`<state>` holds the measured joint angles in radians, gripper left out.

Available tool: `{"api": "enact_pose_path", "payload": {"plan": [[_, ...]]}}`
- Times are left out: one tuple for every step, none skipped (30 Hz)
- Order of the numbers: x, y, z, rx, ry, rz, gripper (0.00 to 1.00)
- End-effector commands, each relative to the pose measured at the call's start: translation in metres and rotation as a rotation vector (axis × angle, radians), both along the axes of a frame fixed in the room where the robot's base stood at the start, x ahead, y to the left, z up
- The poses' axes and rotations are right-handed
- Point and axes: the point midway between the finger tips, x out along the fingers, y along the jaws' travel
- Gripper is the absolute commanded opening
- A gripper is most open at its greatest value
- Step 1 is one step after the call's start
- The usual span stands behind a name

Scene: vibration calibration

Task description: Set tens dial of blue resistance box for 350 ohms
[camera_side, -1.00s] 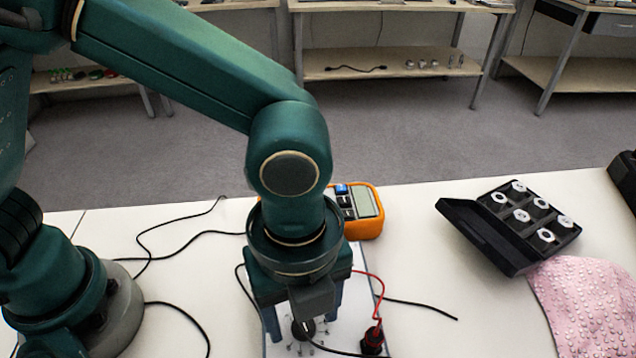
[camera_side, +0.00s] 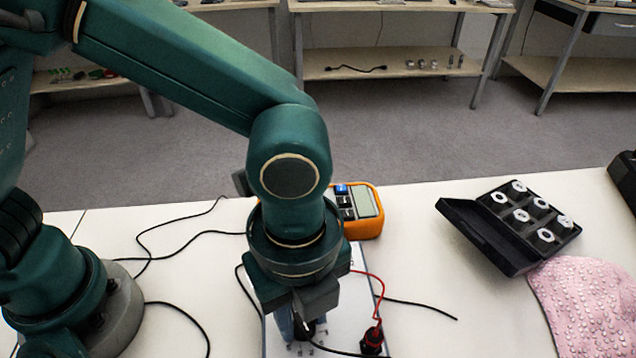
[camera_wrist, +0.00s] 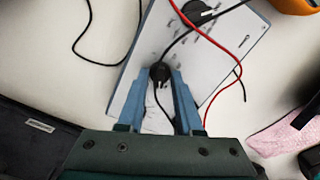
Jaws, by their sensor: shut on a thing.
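The resistance box (camera_side: 345,300) lies on the table under my gripper, its pale panel partly hidden. In the wrist view its panel (camera_wrist: 218,62) slants across the picture with small markings around the dials. My gripper (camera_wrist: 163,74) is shut on a black dial knob (camera_wrist: 159,72), with one blue finger on each side of it. A second black dial (camera_wrist: 197,10) shows higher on the panel. In the side view my gripper (camera_side: 304,328) points down onto the box and mostly hides the held knob. I cannot read the dial settings or tell which dial is the tens.
An orange multimeter (camera_side: 366,212) stands behind the box. A red lead (camera_side: 382,290) and a black lead (camera_wrist: 155,92) cross near my fingers. An open black case (camera_side: 480,238) and a pink cloth (camera_side: 580,300) lie right.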

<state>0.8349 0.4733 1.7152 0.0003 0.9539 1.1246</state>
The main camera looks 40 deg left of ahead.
Motion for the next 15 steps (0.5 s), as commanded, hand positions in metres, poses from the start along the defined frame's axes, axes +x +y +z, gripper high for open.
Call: {"api": "enact_pose_path", "payload": {"plan": [[0.0001, -0.0003, 0.0007, -0.001, -0.001, 0.034, 0.00], [0.0001, -0.0003, 0.0007, -0.001, -0.001, 0.058, 0.00], [0.0001, -0.0003, 0.0008, -0.001, -0.001, 0.092, 0.00], [0.0001, -0.0003, 0.0008, -0.001, -0.001, 0.119, 0.00], [0.0001, -0.0003, 0.0008, -0.001, -0.001, 0.146, 0.00], [0.0002, -0.0003, 0.0008, -0.001, -0.001, 0.183, 0.00], [0.0002, -0.0003, 0.0008, -0.002, 0.000, 0.212, 0.00], [0.0002, -0.0004, 0.0009, -0.002, 0.000, 0.241, 0.00], [0.0002, -0.0004, 0.0009, -0.002, 0.000, 0.279, 0.00], [0.0002, -0.0004, 0.0009, -0.002, 0.000, 0.307, 0.00], [0.0002, -0.0004, 0.0009, -0.002, 0.000, 0.336, 0.00], [0.0002, -0.0004, 0.0009, -0.002, -0.001, 0.374, 0.00], [0.0003, -0.0004, 0.0009, -0.002, -0.001, 0.402, 0.00], [0.0003, -0.0004, 0.0010, -0.002, -0.001, 0.431, 0.00], [0.0002, -0.0005, 0.0010, -0.002, -0.001, 0.467, 0.00]]}}
